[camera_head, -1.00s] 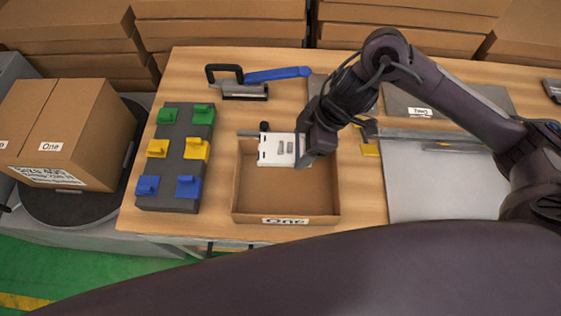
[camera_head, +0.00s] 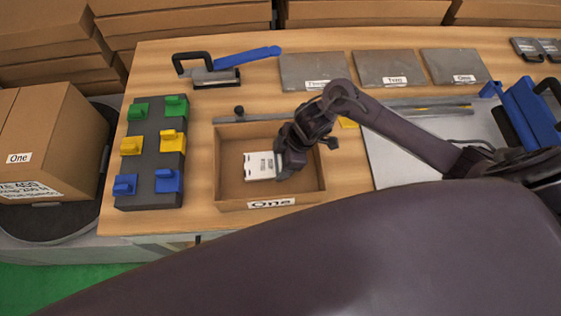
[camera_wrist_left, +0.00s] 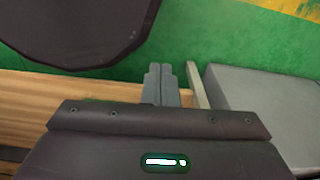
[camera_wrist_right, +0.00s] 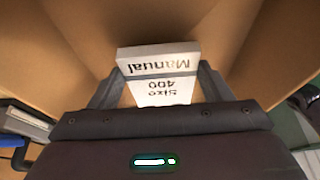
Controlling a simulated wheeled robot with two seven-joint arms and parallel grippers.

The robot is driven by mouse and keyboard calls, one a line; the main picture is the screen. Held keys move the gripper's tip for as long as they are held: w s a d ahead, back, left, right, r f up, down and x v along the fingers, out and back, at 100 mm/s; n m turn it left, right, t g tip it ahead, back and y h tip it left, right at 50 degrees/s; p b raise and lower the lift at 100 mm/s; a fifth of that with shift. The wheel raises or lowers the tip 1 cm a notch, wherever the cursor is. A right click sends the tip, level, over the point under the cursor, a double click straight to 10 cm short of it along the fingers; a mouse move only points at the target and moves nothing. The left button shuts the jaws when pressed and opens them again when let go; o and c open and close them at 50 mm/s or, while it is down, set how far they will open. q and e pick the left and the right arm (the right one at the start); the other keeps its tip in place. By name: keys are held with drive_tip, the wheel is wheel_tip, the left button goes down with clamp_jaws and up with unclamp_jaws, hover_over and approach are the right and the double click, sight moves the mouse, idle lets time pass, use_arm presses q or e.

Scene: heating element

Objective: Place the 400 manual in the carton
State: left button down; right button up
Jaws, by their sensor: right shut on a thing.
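The 400 manual (camera_head: 258,167) is a small white booklet, held inside the open carton (camera_head: 235,205) labelled "One". In the right wrist view the manual (camera_wrist_right: 158,62) reads "Size 400 Manual" upside down, with the cardboard walls around it. My right gripper (camera_head: 281,166) is shut on the manual and reaches into the carton from the right. Whether the manual touches the carton floor I cannot tell. My left gripper (camera_wrist_left: 161,84) shows only in its wrist view, with its fingers together and empty, near the table edge.
A dark block with coloured holders (camera_head: 150,150) stands left of the carton. A blue-handled tool (camera_head: 225,70) lies behind it. Grey labelled plates (camera_head: 385,70) lie at the back. A closed box labelled "One" (camera_head: 50,140) stands far left. Blue-handled equipment (camera_head: 528,110) is at the right.

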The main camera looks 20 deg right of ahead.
use_arm(q)
drive_tip(key=shift+s+f, duration=0.1)
drive_tip(key=shift+s, duration=0.7)
use_arm(e)
drive_tip(key=shift+f, duration=1.1)
use_arm(q)
drive_tip(key=shift+f, duration=0.1)
use_arm(e)
drive_tip(key=shift+f, duration=0.1)
drive_tip(key=o, duration=1.1)
use_arm(q)
drive_tip(key=shift+w, duration=0.25)
use_arm(e)
drive_tip(key=shift+r, duration=0.25)
use_arm(q)
drive_tip(key=shift+r, duration=0.2)
use_arm(e)
drive_tip(key=v, duration=1.1)
drive_tip(key=shift+d+r, duration=0.3)
drive_tip(key=shift+r, duration=0.05)
